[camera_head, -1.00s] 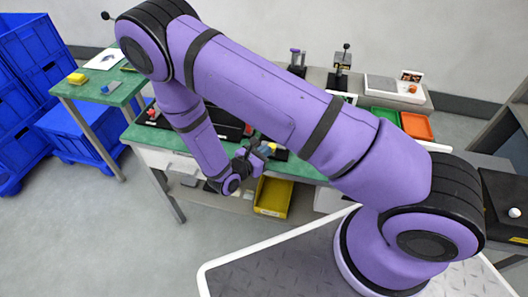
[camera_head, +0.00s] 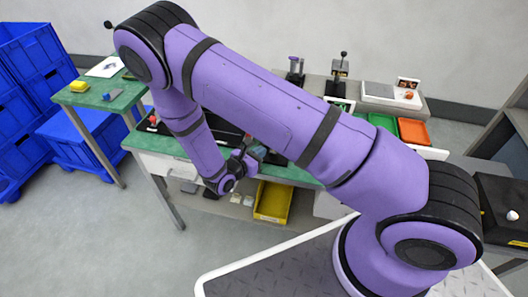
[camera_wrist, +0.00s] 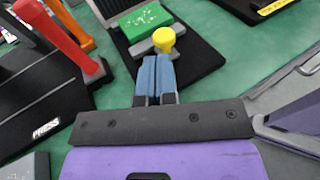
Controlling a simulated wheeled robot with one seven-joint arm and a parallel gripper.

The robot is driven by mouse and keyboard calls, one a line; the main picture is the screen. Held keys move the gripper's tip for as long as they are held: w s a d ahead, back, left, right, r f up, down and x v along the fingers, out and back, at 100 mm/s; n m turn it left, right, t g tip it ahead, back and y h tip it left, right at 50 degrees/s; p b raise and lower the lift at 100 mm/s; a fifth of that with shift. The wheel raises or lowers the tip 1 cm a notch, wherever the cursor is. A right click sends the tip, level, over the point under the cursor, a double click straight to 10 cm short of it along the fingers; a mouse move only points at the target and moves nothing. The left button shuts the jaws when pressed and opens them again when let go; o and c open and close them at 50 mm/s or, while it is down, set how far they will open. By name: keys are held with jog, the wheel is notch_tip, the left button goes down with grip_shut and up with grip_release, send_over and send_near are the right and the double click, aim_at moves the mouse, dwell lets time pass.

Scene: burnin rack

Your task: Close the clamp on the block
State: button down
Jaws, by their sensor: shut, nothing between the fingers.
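In the wrist view, a green block (camera_wrist: 146,20) with pale markings sits on a black base plate (camera_wrist: 198,62). A grey clamp bar (camera_wrist: 142,47) with a yellow knob (camera_wrist: 164,39) lies across the near side of the block. My gripper (camera_wrist: 158,62) has its two blue fingers together and empty. The fingertips are just short of the yellow knob in the picture; I cannot tell whether they touch it. In the head view, my gripper (camera_head: 246,160) is low over the green bench's front edge, and my arm hides much of the clamp area.
A red handle (camera_wrist: 62,38) and an orange handle (camera_wrist: 75,22) stand left of my gripper, near a dark part marked PRESS (camera_wrist: 46,130). In the head view, a yellow bin (camera_head: 272,202) sits under the green bench (camera_head: 160,142). Green and orange trays (camera_head: 414,131) lie at right.

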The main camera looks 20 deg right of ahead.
jog(key=v, duration=1.1)
jog(key=s+d+r+m+g+y, duration=0.1)
jog(key=d+r+m+g+y, duration=0.4)
jog(key=r, duration=0.8)
jog(key=s+d+r+m+g+y, duration=0.1)
jog(key=s+d+r+m+g, duration=0.15)
jog(key=d+r+m, duration=0.75)
jog(key=s+d+r+m+t+y, duration=0.2)
jog(key=s+r+m+t+y, duration=0.3)
jog(key=s+r, duration=1.2)
notch_tip(320, 180, up, 4)
jog(key=m+y, duration=0.3)
jog(key=shift+d+t, duration=0.2)
jog(key=shift+t, duration=0.15)
